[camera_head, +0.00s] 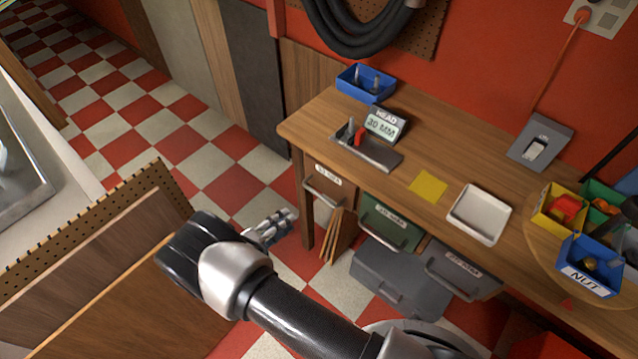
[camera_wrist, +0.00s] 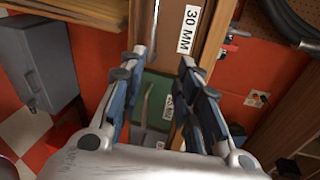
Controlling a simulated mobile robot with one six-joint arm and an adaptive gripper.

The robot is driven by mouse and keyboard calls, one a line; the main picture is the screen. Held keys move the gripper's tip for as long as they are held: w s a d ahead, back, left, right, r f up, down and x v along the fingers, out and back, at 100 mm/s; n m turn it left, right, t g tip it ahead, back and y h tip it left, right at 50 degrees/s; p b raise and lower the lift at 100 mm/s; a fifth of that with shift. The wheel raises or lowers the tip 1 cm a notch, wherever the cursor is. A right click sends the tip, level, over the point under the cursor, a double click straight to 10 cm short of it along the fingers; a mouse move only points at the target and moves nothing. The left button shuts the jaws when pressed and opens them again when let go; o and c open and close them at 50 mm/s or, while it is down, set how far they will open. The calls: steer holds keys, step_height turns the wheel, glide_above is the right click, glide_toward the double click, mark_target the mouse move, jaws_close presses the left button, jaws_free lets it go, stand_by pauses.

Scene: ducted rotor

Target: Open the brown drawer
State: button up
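The brown drawer (camera_head: 336,190) is the leftmost drawer under the workbench, with a white label and a bar handle (camera_head: 321,199). It appears shut. In the wrist view the brown drawer front (camera_wrist: 171,36) with its "30 MM" label (camera_wrist: 188,28) lies at the top, beyond my fingertips. My gripper (camera_head: 283,222) is left of and in front of the drawer, apart from it. In the wrist view my gripper (camera_wrist: 161,63) has its fingers spread wide with nothing between them. Whether the fingertips are near the handle is hard to tell there.
A green drawer (camera_head: 388,222) and a grey drawer (camera_head: 463,271) are further right. A grey case (camera_head: 392,283) and brown boards (camera_head: 341,240) stand below the workbench (camera_head: 400,176). A perforated panel (camera_head: 100,205) stands left of my arm. Checkered floor is clear behind my gripper.

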step_height(320, 180, down, 2)
steer(key=n, duration=0.2)
steer(key=b, duration=0.2)
glide_toward(319, 194)
steer(key=shift+t, duration=0.4)
steer(key=x, duration=0.6)
steer(key=f+x, duration=0.1)
steer(key=x, duration=0.3)
steer(key=shift+s+d+f, duration=0.1)
steer(key=shift+s+d, duration=0.05)
steer(key=shift+s, duration=0.05)
steer(key=shift+c, duration=0.5)
jaws_close()
